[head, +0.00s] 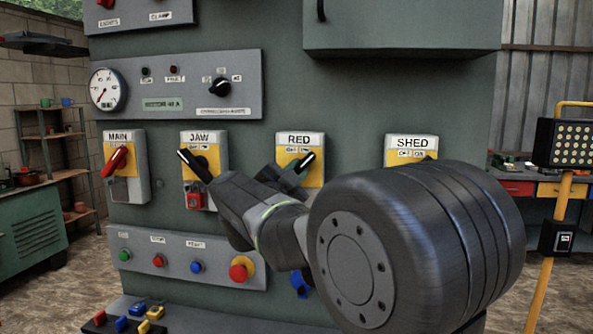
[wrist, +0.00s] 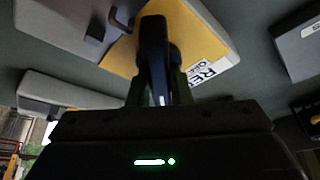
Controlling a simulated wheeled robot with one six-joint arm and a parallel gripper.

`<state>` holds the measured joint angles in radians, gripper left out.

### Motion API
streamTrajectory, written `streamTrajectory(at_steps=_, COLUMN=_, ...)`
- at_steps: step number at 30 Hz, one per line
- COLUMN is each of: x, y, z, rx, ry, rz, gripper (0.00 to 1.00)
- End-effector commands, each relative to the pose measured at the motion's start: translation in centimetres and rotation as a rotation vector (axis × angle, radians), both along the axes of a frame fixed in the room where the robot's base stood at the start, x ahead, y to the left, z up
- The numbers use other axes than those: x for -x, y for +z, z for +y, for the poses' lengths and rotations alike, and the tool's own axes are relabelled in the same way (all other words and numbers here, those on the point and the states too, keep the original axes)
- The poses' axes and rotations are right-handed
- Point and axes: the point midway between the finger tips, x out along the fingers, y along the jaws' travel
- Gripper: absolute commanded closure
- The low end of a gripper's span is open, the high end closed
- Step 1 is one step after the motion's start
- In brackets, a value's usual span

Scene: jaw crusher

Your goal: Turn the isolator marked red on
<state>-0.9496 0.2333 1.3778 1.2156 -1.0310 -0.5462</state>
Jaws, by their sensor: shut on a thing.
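The isolator marked RED (head: 299,140) has a white label over a yellow plate on the grey-green cabinet. Its black handle (head: 306,161) with a white stripe tilts up and to the right, toward the right-hand word under the label. In the wrist view my gripper (wrist: 158,92) is shut on the dark handle (wrist: 154,40), one finger on each side. The yellow plate (wrist: 198,40) and part of the RED label show behind it.
The MAIN isolator (head: 118,160) with a red handle and the JAW isolator (head: 199,160) sit to the left. The SHED isolator (head: 411,146) is to the right, partly hidden by my arm. Push buttons (head: 158,261) and a red emergency stop (head: 240,270) lie below.

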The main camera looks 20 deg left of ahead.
Motion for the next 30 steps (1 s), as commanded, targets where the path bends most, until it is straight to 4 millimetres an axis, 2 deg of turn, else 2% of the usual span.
streamTrajectory(at_steps=18, x=-0.01, y=-0.17, z=0.0, rx=-0.04, ry=0.0, rz=0.013, gripper=1.0)
streamTrajectory(at_steps=19, x=0.0, y=-0.18, z=0.0, rx=-0.039, ry=0.0, rz=0.013, gripper=0.76)
streamTrajectory(at_steps=21, x=0.0, y=-0.16, z=0.0, rx=-0.039, ry=0.0, rz=0.012, gripper=0.62)
streamTrajectory(at_steps=30, x=0.06, y=-0.08, z=0.01, rx=-0.039, ry=0.0, rz=0.011, gripper=0.6)
